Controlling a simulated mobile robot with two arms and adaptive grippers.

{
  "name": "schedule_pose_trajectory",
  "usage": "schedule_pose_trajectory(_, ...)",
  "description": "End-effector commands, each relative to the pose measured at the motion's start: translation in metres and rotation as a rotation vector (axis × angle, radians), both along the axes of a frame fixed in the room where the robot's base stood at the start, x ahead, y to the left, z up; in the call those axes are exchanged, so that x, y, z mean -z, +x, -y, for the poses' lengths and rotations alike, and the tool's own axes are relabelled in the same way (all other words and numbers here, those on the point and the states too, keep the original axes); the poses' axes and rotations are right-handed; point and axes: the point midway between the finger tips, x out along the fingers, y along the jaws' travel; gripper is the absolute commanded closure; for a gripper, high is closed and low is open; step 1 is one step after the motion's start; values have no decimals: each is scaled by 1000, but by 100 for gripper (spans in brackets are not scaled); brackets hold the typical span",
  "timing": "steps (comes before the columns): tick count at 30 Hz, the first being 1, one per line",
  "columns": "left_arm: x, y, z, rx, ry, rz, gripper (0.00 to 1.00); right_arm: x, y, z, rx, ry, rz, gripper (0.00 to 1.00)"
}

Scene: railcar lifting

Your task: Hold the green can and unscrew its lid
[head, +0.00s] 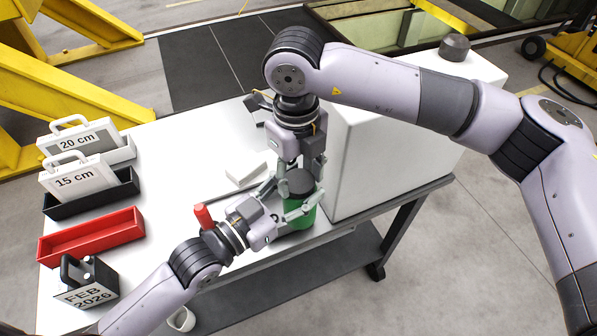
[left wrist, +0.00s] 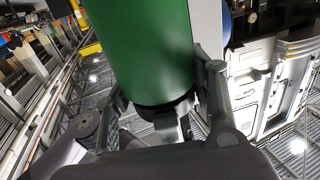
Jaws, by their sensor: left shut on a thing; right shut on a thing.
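The green can (head: 303,217) stands upright near the front edge of the white table, beside a large white box. Its dark lid (head: 300,184) is on top, partly covered by my right gripper. My left gripper (head: 288,203) comes in from the left and is shut around the can's side. My right gripper (head: 300,174) points down from above and is shut on the dark lid. In the left wrist view the green can (left wrist: 150,45) fills the upper middle, with a dark end (left wrist: 163,108) between the finger links of my left gripper. The contact points are partly hidden.
The white box (head: 375,160) stands close at the right. A white block (head: 246,171) and a red-handled tool (head: 204,216) lie left of the can. A red tray (head: 90,236), a card holder (head: 92,195) and a date block (head: 92,285) stand at the table's left.

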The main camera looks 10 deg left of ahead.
Motion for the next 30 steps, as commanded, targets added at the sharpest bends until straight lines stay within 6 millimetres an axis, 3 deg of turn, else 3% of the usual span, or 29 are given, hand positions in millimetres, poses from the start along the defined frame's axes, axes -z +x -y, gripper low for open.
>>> schedule_pose_trajectory(6, -1, 0, 0, 0, -2, 2, 100, 0, 0, 0, 1, -1, 1, 87)
schedule_pose_trajectory(7, -1, 0, 0, 0, -2, 2, 100, 0, 0, 0, 1, -1, 1, 52)
schedule_pose_trajectory(15, -1, 0, 0, 0, -2, 2, 100, 0, 0, 0, 2, -1, 1, 34)
schedule_pose_trajectory(25, -1, 0, 0, 0, -2, 2, 100, -2, 0, 0, 2, -1, 1, 34)
schedule_pose_trajectory(30, -1, 0, 0, 0, -2, 2, 100, -17, 1, 0, 3, 0, 3, 34)
